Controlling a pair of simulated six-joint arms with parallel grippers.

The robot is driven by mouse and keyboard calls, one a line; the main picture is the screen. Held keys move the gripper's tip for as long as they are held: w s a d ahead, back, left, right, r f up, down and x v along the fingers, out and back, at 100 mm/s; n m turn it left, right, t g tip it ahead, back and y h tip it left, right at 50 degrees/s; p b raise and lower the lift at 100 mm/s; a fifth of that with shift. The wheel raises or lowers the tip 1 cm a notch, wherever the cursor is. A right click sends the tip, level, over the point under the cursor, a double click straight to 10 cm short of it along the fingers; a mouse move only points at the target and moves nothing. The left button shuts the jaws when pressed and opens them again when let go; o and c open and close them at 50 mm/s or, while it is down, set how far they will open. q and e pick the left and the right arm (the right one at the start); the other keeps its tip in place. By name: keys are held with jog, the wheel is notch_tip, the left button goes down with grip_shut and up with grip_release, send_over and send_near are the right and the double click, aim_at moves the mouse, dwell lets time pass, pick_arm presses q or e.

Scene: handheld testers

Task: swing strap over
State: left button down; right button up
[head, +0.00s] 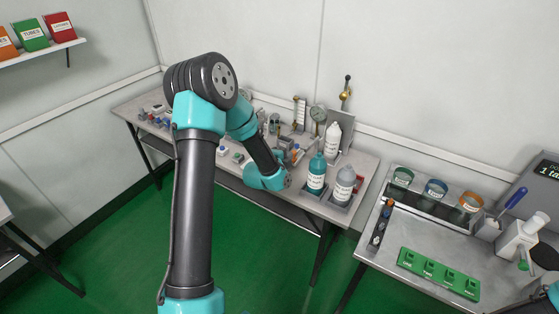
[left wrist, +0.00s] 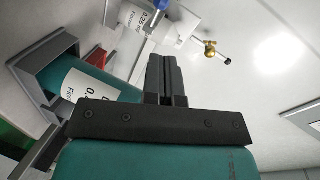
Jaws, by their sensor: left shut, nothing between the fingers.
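No strap can be made out in either view. My left gripper (left wrist: 165,75) is shut and empty in the left wrist view, its two dark fingers side by side. In the head view my left arm reaches over the back bench (head: 232,178), and the gripper itself is mostly hidden behind its wrist. The fingers are close to a teal labelled bottle (left wrist: 92,98), which stands in a grey holder (left wrist: 45,60); I cannot tell whether they touch. The teal bottle also shows in the head view (head: 316,175). My right gripper is out of view.
A grey bottle (head: 344,185) and a white bottle (head: 332,140) stand near the teal one. A gauge (head: 318,113) and a brass valve (head: 346,95) are behind. The right bench holds a green rack (head: 438,274), several cups and a white device (head: 522,240).

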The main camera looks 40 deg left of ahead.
pick_arm(q)
jog(key=shift+a+v, duration=0.1)
jog(key=shift+v, duration=1)
jog(key=shift+a+v, duration=0.15)
jog(key=shift+v, duration=0.9)
jog(key=s+d+f+n+g+h, duration=0.2)
jog(key=s+d+f+n+g, duration=0.2)
jog(key=d+f, duration=0.3)
jog(key=s+d+f+n+g+h, duration=0.1)
jog(key=s+d+f+n+g, duration=0.3)
jog(key=f, duration=0.4)
jog(key=s+d+f+n+g, duration=0.3)
jog(key=s+d+n, duration=0.1)
jog(key=s, duration=0.3)
jog(key=s+d+f+n+g+h, duration=0.1)
jog(key=s+d+f+n+g, duration=0.2)
jog(key=s, duration=0.5)
jog(key=d+f+n, duration=0.1)
jog(key=d, duration=0.1)
jog(key=shift+d+f+h, duration=0.15)
jog(key=shift+d+h, duration=0.15)
jog(key=shift+d, duration=0.1)
